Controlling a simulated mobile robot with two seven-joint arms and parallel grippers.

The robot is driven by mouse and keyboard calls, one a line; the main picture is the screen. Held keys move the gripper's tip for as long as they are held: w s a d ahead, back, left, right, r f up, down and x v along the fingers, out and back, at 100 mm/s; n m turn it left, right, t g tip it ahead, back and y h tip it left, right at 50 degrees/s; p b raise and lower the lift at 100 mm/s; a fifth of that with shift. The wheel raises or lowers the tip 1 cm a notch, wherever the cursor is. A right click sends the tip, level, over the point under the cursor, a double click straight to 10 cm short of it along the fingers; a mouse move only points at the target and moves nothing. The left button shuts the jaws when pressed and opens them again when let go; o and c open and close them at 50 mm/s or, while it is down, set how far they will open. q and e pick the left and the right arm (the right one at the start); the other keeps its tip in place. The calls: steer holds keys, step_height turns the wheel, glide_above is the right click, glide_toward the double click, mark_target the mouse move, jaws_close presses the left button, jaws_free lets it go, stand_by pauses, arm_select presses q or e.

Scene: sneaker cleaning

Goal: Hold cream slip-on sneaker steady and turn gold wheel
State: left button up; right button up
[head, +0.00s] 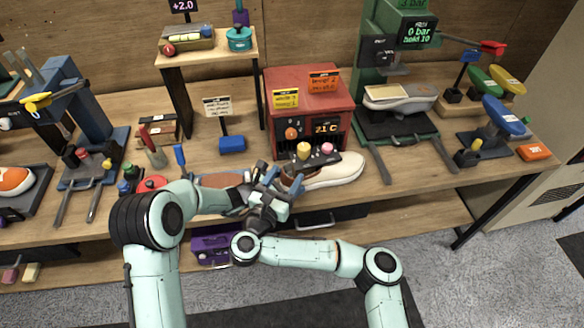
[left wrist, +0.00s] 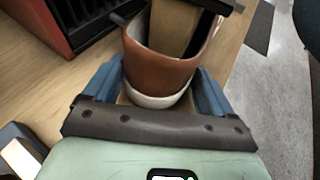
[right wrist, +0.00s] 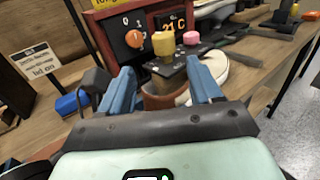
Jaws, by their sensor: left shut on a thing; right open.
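The cream slip-on sneaker (head: 338,172) lies on the bench with its brown heel towards my grippers. My left gripper (head: 289,182) is shut on the heel; the left wrist view shows the brown heel (left wrist: 160,72) between its blue fingers. A dark bar device sits in the shoe opening and carries a gold wheel (head: 303,150) and a pink knob (head: 327,148). The gold wheel also shows in the right wrist view (right wrist: 163,43). My right gripper (right wrist: 162,92) is open, behind the heel and apart from the wheel. The two grippers overlap closely in the head view.
A red box (head: 308,105) with a dial and display stands just behind the sneaker. A green press (head: 395,75) with a grey shoe stands at the back right. A blue block with a sign (head: 232,144) is at the left. The bench's front edge is close to my arms.

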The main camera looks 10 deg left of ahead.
steer(key=shift+s+d, duration=0.15)
steer(key=shift+s, duration=0.2)
stand_by(0.3)
steer(key=w+r+n+t+y, duration=0.1)
steer(key=w+r+n+y, duration=0.6)
steer(key=n, duration=0.7)
steer(key=w+r+n+y, duration=0.4)
steer(key=w+n+y, duration=0.2)
steer(key=n+y, duration=0.5)
steer(key=n+g, duration=1.5)
steer(key=n, duration=1.4)
glide_toward(304, 146)
steer(key=shift+h, duration=0.3)
steer(key=x, duration=1)
steer(key=shift+s+f, duration=0.15)
steer(key=shift+f, duration=0.05)
